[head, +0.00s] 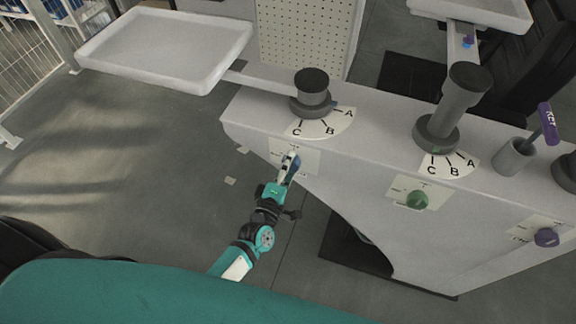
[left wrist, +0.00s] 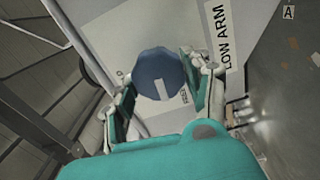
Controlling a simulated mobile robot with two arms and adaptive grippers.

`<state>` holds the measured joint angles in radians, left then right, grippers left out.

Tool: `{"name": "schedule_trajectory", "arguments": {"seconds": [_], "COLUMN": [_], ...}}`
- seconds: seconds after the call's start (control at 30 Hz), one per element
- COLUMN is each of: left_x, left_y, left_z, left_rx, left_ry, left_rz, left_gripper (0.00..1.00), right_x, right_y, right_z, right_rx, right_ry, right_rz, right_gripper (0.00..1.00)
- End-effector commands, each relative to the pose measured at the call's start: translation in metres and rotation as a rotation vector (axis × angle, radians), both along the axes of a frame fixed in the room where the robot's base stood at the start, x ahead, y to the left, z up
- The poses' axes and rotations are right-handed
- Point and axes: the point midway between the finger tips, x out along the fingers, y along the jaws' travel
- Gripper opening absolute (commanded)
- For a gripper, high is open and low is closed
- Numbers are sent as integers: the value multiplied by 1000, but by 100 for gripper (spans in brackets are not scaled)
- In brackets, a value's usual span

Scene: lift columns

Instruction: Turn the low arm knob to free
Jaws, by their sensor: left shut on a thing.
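The low arm knob (left wrist: 157,65) is round and dark blue with a pale pointer mark. It sits on a light plate (left wrist: 205,20) labelled "LOW ARM". The mark points down in the left wrist view, towards small print beside the right finger that is too small to read surely. My left gripper (left wrist: 162,88) is shut on the knob, one finger on each side. In the head view, my left gripper (head: 289,163) reaches the plate (head: 310,156) at the bench's left end and mostly hides the knob. My right gripper is not in view.
The grey bench front (head: 345,180) also carries a green knob (head: 416,200) and a purple knob (head: 546,238). Black-capped columns (head: 311,85) with A, B, C dials stand on top. A cup (head: 514,157) holds a purple-tagged tool. A white tray (head: 168,47) juts out at left.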

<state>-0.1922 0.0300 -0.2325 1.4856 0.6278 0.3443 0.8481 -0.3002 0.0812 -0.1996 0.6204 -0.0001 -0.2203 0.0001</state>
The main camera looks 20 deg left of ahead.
Motion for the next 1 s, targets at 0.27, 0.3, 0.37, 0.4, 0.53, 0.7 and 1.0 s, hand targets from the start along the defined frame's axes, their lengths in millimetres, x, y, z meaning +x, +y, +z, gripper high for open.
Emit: {"name": "schedule_trajectory", "arguments": {"seconds": [0.27, 0.3, 0.37, 0.4, 0.53, 0.7, 1.0], "left_x": [-1, -1, -1, -1, -1, -1, 0], "left_y": [0, 0, 0, 0, 0, 0, 0], "left_z": [-2, -2, -2, -2, -2, -2, -1], "left_rx": [-98, -106, -115, -119, -126, -126, -124], "left_ry": [5, 6, 6, 6, 6, 7, 6], "left_rz": [0, 0, 0, 0, 0, 0, 0], "left_gripper": [18, 18, 18, 18, 18, 18, 72], "right_x": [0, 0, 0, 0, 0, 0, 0], "right_y": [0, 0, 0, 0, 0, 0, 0], "right_z": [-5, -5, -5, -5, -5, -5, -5], "right_rx": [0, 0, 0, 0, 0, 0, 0], "right_ry": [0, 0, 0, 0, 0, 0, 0], "right_rz": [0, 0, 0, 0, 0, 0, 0], "right_gripper": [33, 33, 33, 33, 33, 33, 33]}}
